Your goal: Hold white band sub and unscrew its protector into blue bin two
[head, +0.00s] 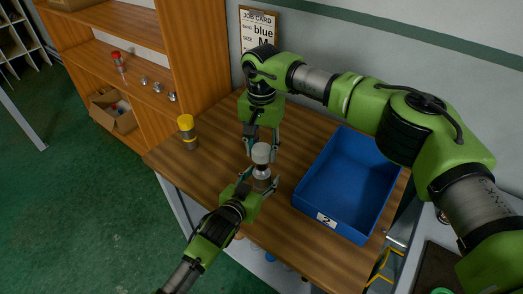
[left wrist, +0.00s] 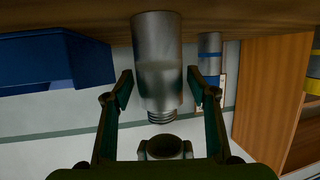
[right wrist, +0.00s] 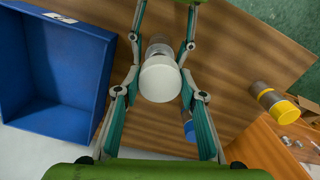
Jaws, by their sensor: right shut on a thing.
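The white protector (head: 261,152) is between the fingers of my right gripper (right wrist: 160,82), which is shut on it. In the left wrist view the protector (left wrist: 165,148) appears hollow and apart from the sub. The grey metal sub (left wrist: 157,60) stands on the table with its threaded end bare, just below the protector; no white band is visible on it. My left gripper (left wrist: 159,72) is around the sub, its fingers on either side with small gaps, open. Blue bin two (head: 330,222), labelled 2, stands to the right on the table and looks empty.
A yellow-capped sub (head: 187,132) stands at the table's left. A blue-banded sub (left wrist: 208,62) stands behind the grey one. A wooden shelf (head: 195,50) holds small parts and a cardboard box (head: 113,110). A job card (head: 259,30) hangs on the wall.

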